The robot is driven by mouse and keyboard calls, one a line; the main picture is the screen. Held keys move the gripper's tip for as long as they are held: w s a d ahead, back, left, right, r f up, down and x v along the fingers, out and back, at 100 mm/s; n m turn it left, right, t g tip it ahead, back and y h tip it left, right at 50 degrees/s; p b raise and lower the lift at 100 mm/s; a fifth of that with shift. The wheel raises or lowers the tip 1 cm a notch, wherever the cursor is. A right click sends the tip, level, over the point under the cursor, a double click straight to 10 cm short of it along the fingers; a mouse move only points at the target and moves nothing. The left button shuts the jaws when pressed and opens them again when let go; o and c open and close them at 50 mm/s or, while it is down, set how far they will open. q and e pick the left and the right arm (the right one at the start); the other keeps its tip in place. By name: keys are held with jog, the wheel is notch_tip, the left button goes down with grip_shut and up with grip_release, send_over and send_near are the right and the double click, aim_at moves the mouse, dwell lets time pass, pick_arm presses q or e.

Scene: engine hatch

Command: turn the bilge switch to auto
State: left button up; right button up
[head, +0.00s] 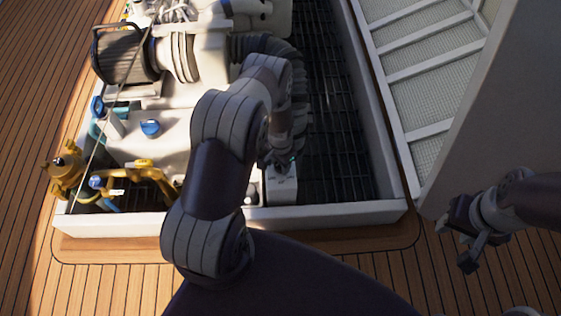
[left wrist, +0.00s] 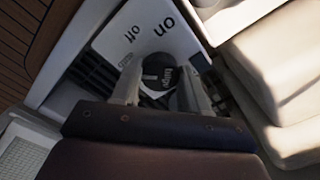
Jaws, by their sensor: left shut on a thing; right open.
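The bilge switch is a dark round knob (left wrist: 158,74) with a pale label, on a white panel (left wrist: 150,22). The words "on" and "off" can be read on the panel. My left gripper (left wrist: 160,88) is shut on the knob, one finger on each side. In the head view the white switch box (head: 281,188) stands at the hatch's front edge, with my left gripper (head: 281,163) over its top. My right gripper (head: 464,236) is open and empty, over the deck at the right.
The white hatch rim (head: 335,214) runs in front of the switch box. Dark grating (head: 335,120) lies to its right. Yellow pipework (head: 140,178) and a blue cap (head: 150,127) are at the left. The raised hatch lid (head: 485,100) stands at the right.

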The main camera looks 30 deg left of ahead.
pick_arm(q)
jog(key=shift+n, duration=0.6)
jog(key=o, duration=1.1)
jog(key=shift+c, duration=0.2)
notch_tip(320, 180, up, 13)
jog(key=p, duration=0.5)
jog(key=shift+f, duration=0.15)
